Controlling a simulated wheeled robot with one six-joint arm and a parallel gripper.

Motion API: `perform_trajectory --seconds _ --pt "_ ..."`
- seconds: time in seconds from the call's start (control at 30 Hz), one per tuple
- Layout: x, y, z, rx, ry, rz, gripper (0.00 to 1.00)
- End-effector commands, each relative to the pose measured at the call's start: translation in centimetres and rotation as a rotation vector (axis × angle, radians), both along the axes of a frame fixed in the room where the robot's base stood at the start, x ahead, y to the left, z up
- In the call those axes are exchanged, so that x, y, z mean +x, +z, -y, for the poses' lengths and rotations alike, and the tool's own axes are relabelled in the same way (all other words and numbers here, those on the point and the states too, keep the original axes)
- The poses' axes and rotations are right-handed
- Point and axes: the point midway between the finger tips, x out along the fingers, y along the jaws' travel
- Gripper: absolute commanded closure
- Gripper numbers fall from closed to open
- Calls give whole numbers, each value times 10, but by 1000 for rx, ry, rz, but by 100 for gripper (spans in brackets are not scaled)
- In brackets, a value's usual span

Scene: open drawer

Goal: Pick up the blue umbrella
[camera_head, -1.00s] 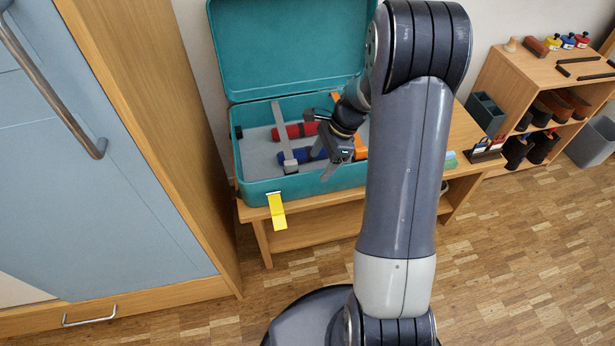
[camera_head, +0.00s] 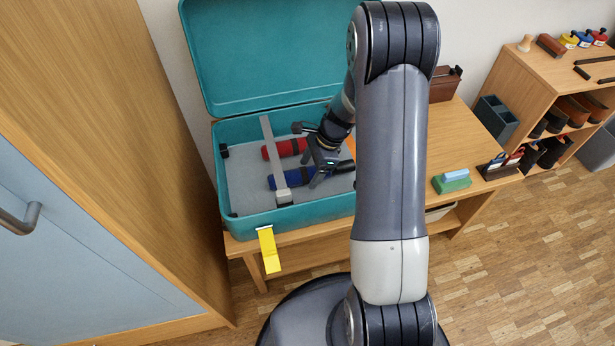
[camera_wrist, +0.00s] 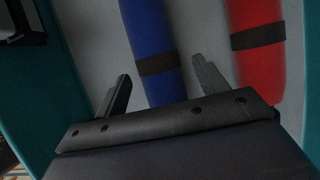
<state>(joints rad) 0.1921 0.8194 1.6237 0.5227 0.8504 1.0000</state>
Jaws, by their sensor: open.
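The blue umbrella (camera_head: 293,178) lies in the open teal case (camera_head: 255,222), rolled up with a dark band around it. In the wrist view the blue umbrella (camera_wrist: 150,42) runs from the top down between my two fingers, and its lower part is hidden behind my gripper's body. My gripper (camera_head: 318,176) is open over the right part of the blue umbrella. In the wrist view my gripper (camera_wrist: 160,88) has one finger on each side of the umbrella, with nothing clamped. I cannot tell how far above it the fingertips are.
A red umbrella (camera_head: 284,148) lies behind the blue one, and close beside my right finger in the wrist view (camera_wrist: 256,45). A grey strap (camera_head: 274,155) crosses the case. The case lid (camera_head: 270,60) stands open at the back. A wooden cabinet (camera_head: 110,150) stands at left.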

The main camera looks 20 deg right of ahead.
Motion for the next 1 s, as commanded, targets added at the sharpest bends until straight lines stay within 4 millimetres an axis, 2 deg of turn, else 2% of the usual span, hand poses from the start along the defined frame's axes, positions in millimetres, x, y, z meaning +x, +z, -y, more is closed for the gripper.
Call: perform_trajectory --seconds 0.07,0.27,0.9,1.0 --pt "0 -7 -3 -1 1 0 31" --pt "0 -6 -3 -1 1 1 31" --pt "0 -6 -3 -1 0 1 84" --pt "0 -6 -3 -1 -1 2 88"
